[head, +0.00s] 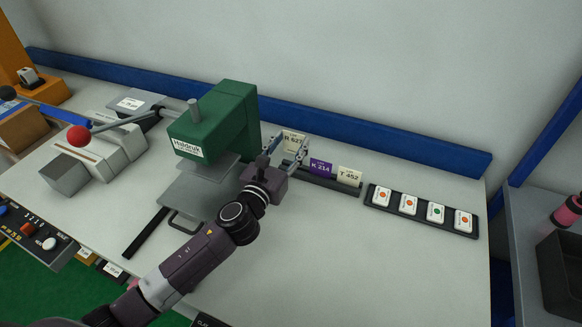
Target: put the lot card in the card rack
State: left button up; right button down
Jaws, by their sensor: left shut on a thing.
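The card rack (335,186) is a low dark strip on the bench, right of the green press. A purple card marked K 214 (319,168) and a cream card marked T 452 (349,176) stand in it. My left gripper (289,150) is at the rack's left end, shut on a cream card that seems to read R 627 (293,138). This card is upright, in line with the other two. The gripper hides its lower edge, so I cannot tell whether it sits in the rack. My right gripper is not in view.
The green press (214,125) stands close left of my gripper. A dark tray (421,212) of several white tiles lies right of the rack. A blue rail (390,150) runs behind. The bench front right (370,270) is clear.

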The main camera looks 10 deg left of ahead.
aim_at(293, 148)
pick_arm(q)
notch_tip(293, 148, down, 3)
jog(key=shift+f+b, duration=0.1)
jog(key=shift+b, duration=0.3)
jog(key=shift+f+b, duration=0.8)
jog(key=shift+f, duration=1)
jog(key=shift+f, duration=0.15)
jog(key=o, duration=0.4)
jog(key=shift+o, duration=0.2)
